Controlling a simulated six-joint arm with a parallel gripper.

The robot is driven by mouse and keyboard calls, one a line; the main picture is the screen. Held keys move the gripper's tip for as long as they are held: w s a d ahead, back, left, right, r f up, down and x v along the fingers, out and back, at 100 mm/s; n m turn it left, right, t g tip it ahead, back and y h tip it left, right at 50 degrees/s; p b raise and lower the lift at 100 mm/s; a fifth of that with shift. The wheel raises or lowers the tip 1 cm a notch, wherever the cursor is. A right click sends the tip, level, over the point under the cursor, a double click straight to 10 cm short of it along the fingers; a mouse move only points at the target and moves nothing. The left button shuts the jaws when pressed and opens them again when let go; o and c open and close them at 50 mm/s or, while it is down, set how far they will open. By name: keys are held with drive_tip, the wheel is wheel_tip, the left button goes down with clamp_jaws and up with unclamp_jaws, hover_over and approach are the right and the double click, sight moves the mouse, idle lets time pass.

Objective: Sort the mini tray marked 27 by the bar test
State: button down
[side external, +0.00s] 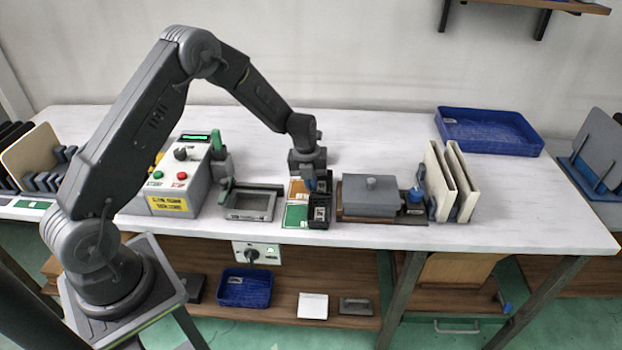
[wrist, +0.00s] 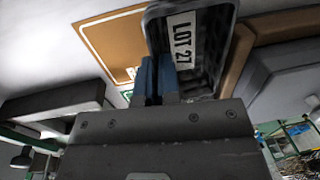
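The mini tray (wrist: 215,55) is a small black tray with a white label reading LOT 27. In the side view the tray (side external: 319,222) stands at the right edge of the orange and green cards, left of the grey lidded block. My gripper (side external: 309,186) points down over it. In the wrist view the blue fingers of my gripper (wrist: 156,80) are close together, one on each side of the tray's near side wall, and look shut on it. The fingers and palm hide the lower part of the tray. I cannot tell whether it is lifted.
An orange card (side external: 296,188) and a green card (side external: 294,216) lie left of the tray. A grey frame fixture (side external: 250,218) and a control box (side external: 172,203) stand further left. The grey lidded block (side external: 370,192) and upright cream panels (side external: 440,185) are close right. A blue crate (side external: 490,148) sits behind.

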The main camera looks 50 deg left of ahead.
idle(0.3)
drive_tip(key=c, duration=1.3)
unclamp_jaws()
drive_tip(key=shift+o, duration=0.2)
drive_tip(key=shift+r, duration=4.05)
